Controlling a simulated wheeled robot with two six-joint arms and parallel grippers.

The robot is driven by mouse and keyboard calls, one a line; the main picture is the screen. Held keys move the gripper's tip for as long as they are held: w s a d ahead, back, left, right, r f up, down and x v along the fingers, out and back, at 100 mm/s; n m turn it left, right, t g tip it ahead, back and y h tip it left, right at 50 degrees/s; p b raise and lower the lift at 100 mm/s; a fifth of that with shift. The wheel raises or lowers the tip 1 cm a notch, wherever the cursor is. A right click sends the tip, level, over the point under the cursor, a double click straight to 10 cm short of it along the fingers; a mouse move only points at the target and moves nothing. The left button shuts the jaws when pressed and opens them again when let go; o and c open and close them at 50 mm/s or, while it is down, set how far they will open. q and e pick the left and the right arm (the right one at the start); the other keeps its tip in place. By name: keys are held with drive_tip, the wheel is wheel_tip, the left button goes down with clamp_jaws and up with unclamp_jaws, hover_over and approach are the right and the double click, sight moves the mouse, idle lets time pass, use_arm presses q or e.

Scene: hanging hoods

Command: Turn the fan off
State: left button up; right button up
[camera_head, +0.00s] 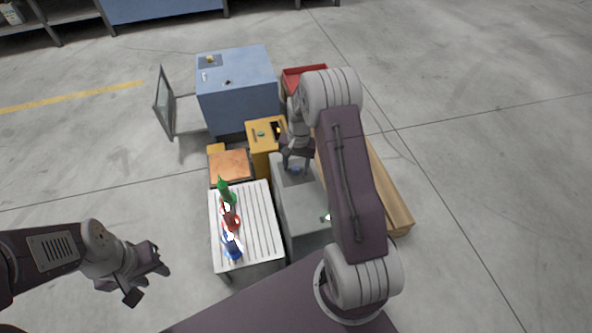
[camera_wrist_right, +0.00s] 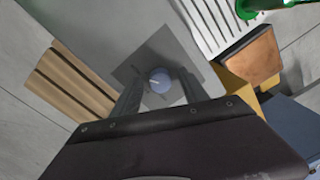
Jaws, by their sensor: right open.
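A round blue-grey knob (camera_wrist_right: 160,80) with a pale mark sits on a darker square panel (camera_wrist_right: 133,72) of a grey box-shaped unit, probably the fan hood; the unit's top (camera_head: 300,212) shows in the head view. My right gripper (camera_head: 297,168) is over the panel, pointing down at it. In the right wrist view its two fingers (camera_wrist_right: 160,88) stand open on either side of the knob; I cannot tell if they touch it. In the head view the gripper hides part of the knob. My left gripper (camera_head: 149,283) is open and empty, away at the lower left.
A white slatted rack (camera_head: 258,225) with green, red and blue items stands left of the grey unit. A yellow cabinet (camera_head: 260,145), a copper-topped box (camera_head: 232,165) and a blue box (camera_head: 240,95) with an open door are behind. A wooden box (camera_head: 392,195) is on the right.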

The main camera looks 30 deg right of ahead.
drive_tip(key=shift+r, duration=0.1)
clamp_jaws()
drive_tip(key=shift+r+n+p, duration=0.15)
drive_tip(key=shift+n+p, duration=0.15)
drive_tip(key=shift+p, duration=0.25)
drive_tip(key=n+p, duration=0.5)
drive_tip(key=p, duration=0.2)
drive_tip(key=shift+r+n, duration=0.1)
drive_tip(key=shift+n, duration=0.2)
drive_tip(key=n+p, duration=0.2)
drive_tip(key=shift+n, duration=0.3)
drive_tip(key=n+p, duration=0.2)
drive_tip(key=n, duration=0.1)
drive_tip(key=shift+n+g, duration=0.3)
drive_tip(key=n, duration=0.1)
drive_tip(key=n+p, duration=0.1)
drive_tip(key=n, duration=0.1)
drive_tip(key=shift+f+n, duration=0.2)
drive_tip(key=shift+n, duration=0.1)
drive_tip(key=n+p, duration=0.1)
drive_tip(key=n, duration=0.2)
drive_tip(key=shift+w+n, duration=0.1)
drive_tip(key=shift+n, duration=0.2)
drive_tip(key=shift+n+p, duration=0.65)
drive_tip(key=shift+n, duration=1.55)
drive_tip(key=shift+f, duration=0.1)
